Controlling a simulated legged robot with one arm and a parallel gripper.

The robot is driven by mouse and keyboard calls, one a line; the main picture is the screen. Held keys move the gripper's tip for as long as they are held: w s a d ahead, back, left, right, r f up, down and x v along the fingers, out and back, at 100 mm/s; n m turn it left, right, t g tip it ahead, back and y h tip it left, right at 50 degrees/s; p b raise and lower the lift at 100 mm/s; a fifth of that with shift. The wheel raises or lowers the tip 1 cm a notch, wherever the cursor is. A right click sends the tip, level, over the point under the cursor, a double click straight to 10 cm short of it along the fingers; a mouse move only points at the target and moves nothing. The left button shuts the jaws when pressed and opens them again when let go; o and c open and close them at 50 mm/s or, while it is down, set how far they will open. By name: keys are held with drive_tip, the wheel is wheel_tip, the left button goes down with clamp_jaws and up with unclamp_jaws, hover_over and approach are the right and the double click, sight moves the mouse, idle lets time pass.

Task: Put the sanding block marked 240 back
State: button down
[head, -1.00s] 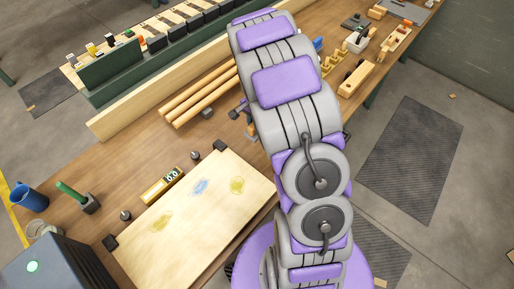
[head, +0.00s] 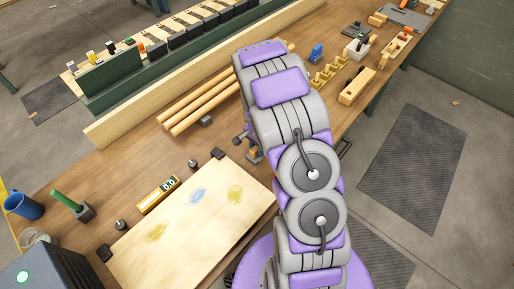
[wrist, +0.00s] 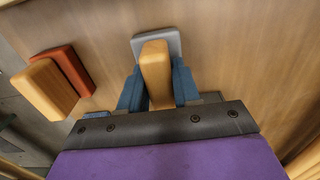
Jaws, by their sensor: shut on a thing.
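In the wrist view my gripper (wrist: 156,84) has its blue fingers on both sides of the wooden grip of a sanding block (wrist: 155,62). This block has a grey base (wrist: 174,42) that shows beyond the grip. No number can be read on it. A second block with a wooden top (wrist: 45,88) and a red-orange base (wrist: 68,66) lies to the left, apart from the fingers. In the head view my arm covers much of the middle. Only small blue and tan parts show at its left edge, too small to tell the hold.
A wooden plane-like block (head: 357,85) and small tools lie right of my arm. Floor mats lie beyond the bench.

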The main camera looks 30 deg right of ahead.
sight(256, 147)
drive_tip(key=c, duration=1.2)
unclamp_jaws()
drive_tip(key=shift+a, duration=0.1)
drive_tip(key=o, duration=0.4)
drive_tip(key=shift+a, duration=0.35)
drive_tip(key=shift+d, duration=0.2)
drive_tip(key=shift+d+r, duration=0.2)
drive_tip(key=shift+r, duration=0.4)
drive_tip(key=s+a+r+n+p, duration=0.1)
drive_tip(key=s+a+r+n, duration=0.15)
drive_tip(key=r, duration=0.65)
drive_tip(key=s+a+r+n+p, duration=0.1)
drive_tip(key=s+a+r, duration=0.15)
drive_tip(key=r, duration=0.75)
drive_tip(key=s+a+r+n, duration=0.3)
drive_tip(key=s, duration=0.6)
drive_tip(key=s+a+r+n+g, duration=0.1)
drive_tip(key=s+a+r+n, duration=0.2)
drive_tip(key=s, duration=0.6)
drive_tip(key=s+a+r+n, duration=0.3)
drive_tip(key=s+r+n, duration=0.1)
drive_tip(key=s, duration=0.5)
drive_tip(key=shift+s+a+r+g, duration=0.15)
drive_tip(key=shift+a+r+g, duration=0.15)
drive_tip(key=shift+r+g, duration=0.1)
drive_tip(key=shift+n, duration=0.25)
